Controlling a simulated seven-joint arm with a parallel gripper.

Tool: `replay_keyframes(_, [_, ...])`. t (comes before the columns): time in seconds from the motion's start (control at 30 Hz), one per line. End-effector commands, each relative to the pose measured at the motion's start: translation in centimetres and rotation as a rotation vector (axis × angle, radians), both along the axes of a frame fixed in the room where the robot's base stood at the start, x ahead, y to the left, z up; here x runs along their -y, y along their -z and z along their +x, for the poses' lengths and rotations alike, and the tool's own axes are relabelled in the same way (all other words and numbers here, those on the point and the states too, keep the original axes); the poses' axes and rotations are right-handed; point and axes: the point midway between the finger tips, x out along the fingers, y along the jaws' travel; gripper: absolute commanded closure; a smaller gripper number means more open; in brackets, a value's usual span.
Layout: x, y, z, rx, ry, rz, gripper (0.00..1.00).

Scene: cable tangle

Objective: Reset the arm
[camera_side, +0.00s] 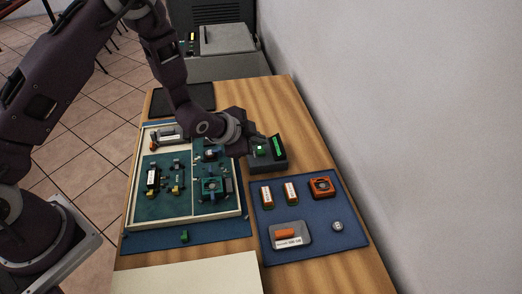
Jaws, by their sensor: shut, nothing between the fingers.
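My arm reaches in from the left over the wooden table. My gripper (256,150) is at the side of a small grey device with a green display (278,147), near the table's right edge. The gripper is small and dark in this view; its fingers are shut with nothing held. I cannot tell whether the fingertips touch the device. A small green block (261,149) shows close to the fingertips, on the device.
A cream-framed tray (240,222) with several components stands left of the device on a blue mat (150,240). A second blue mat (305,222) holds orange and white parts. A pale sheet (190,275) lies at the front. A wall runs along the right.

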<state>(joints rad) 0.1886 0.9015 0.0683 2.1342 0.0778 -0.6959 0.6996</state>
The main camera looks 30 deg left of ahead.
Motion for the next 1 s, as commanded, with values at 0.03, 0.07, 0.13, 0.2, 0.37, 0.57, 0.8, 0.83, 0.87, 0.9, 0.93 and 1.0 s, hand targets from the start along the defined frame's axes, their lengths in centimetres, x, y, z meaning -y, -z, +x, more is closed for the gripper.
replay_keyframes(0.03, [0.0, -0.8, 0.0, 0.003, 0.0, 0.0, 1.0])
replay_keyframes(0.07, [0.0, -1.1, 0.0, 0.003, 0.0, 0.0, 1.0])
replay_keyframes(0.13, [0.0, -2.0, 0.0, 0.002, -0.001, 0.0, 1.0])
replay_keyframes(0.2, [0.0, -2.9, 0.0, 0.003, -0.001, -0.001, 1.0])
replay_keyframes(0.37, [0.0, -4.2, 0.0, 0.001, -0.001, 0.0, 1.0])
replay_keyframes(0.57, [0.0, -4.3, 0.0, -0.001, -0.001, 0.0, 1.0])
replay_keyframes(0.8, [-1.7, -10.6, -1.7, -0.034, -0.112, -0.065, 1.0])
replay_keyframes(0.83, [-2.2, -12.6, -2.6, -0.049, -0.152, -0.089, 1.0])
replay_keyframes(0.87, [-2.9, -14.6, -4.0, -0.068, -0.195, -0.115, 1.0])
replay_keyframes(0.9, [-3.7, -17.1, -6.0, -0.092, -0.257, -0.152, 1.0])
replay_keyframes(0.93, [-4.2, -18.8, -7.7, -0.112, -0.299, -0.179, 1.0])
replay_keyframes(1.0, [-5.3, -22.0, -12.3, -0.156, -0.4, -0.24, 1.0])
